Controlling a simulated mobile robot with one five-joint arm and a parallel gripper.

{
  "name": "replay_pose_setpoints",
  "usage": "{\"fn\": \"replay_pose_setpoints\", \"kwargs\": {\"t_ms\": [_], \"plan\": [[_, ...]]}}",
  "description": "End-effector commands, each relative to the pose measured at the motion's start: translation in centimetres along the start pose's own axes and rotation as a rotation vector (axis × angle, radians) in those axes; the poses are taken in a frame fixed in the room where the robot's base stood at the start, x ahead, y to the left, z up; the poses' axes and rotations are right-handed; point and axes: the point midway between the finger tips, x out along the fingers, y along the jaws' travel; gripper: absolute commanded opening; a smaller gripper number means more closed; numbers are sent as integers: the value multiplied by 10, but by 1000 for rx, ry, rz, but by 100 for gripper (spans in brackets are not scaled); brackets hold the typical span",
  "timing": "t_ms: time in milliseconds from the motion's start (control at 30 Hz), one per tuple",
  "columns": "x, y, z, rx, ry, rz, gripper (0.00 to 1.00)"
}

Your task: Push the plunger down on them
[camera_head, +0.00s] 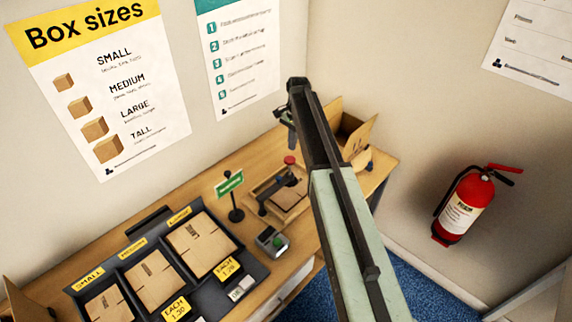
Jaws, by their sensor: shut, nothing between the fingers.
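A plunger with a red knob (290,160) stands over a small wooden tray (262,188) on the bench. Flat brown cardboard (287,196) lies in the tray under a dark arm. My gripper (285,118) is shut and empty, up and behind the plunger in the picture, apart from it. My arm hides the right part of the tray and some of the bench around it.
A black rack (252,262) with flat cartons in several slots stands at left on the wooden bench (190,200). A green sign (229,184) and a small dark device (272,242) stand beside the tray. An open carton (355,132) is at the back right.

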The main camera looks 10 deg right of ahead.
Motion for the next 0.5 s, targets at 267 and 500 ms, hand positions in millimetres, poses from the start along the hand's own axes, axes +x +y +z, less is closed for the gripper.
{"fn": "replay_pose_setpoints", "kwargs": {"t_ms": [267,500], "plan": [[45,0,0,-1,0,0,0],[49,0,1,-1,0,0,0]]}}
